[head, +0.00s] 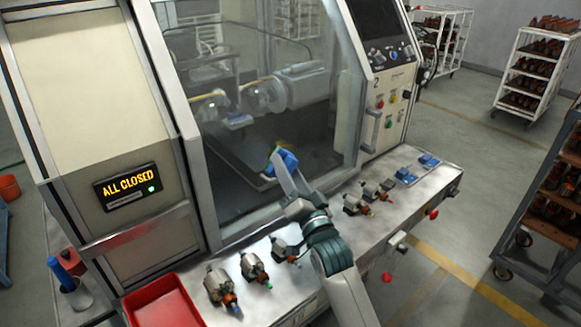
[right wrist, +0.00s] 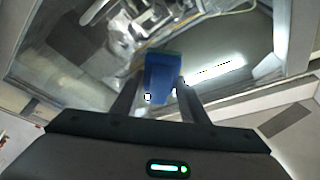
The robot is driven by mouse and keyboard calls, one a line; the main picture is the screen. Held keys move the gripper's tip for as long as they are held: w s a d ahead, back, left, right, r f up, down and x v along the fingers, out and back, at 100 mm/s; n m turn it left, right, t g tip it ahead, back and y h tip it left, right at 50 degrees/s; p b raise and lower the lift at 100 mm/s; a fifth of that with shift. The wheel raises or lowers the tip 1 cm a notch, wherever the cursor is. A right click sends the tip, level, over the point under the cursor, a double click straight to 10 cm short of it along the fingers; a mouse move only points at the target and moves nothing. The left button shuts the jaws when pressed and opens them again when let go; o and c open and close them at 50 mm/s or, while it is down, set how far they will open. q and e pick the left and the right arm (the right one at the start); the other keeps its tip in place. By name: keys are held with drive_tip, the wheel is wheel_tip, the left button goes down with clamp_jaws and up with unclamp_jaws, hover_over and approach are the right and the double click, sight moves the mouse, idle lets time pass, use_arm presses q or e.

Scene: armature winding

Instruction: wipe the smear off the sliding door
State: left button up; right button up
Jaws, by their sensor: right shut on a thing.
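The sliding door (head: 225,150) is a clear pane in a pale metal frame on the front of the winding machine, and it looks closed. My right gripper (head: 279,168) is shut on a blue wiping block (head: 287,157) in front of the lower middle of the pane. In the right wrist view the block (right wrist: 162,75) sits between the two fingers, with a greenish far edge toward the glass. I cannot tell whether it touches the glass. A small yellowish patch shows beside the block in the head view; I cannot tell if it is the smear. My left gripper is not in view.
A ledge below the door carries several armatures (head: 218,285) and blue clips (head: 405,176). A red tray (head: 165,304) lies at the front left. A sign (head: 128,187) reads "ALL CLOSED". A control panel (head: 388,52) stands right of the door. Racks (head: 538,72) stand farther right.

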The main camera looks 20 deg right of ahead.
drive_tip(key=shift+s+a+r, duration=0.1)
drive_tip(key=shift+s+a, duration=0.15)
drive_tip(key=shift+a, duration=0.4)
drive_tip(key=shift+s+a, duration=0.2)
drive_tip(key=shift+a, duration=0.45)
drive_tip(key=shift+p, duration=0.3)
drive_tip(key=shift+r+p, duration=0.9)
drive_tip(key=shift+d+f, duration=0.1)
drive_tip(key=shift+w+d, duration=0.35)
drive_tip(key=shift+d, duration=0.5)
drive_tip(key=shift+w+d, duration=0.3)
drive_tip(key=shift+d, duration=0.55)
drive_tip(key=shift+d, duration=0.15)
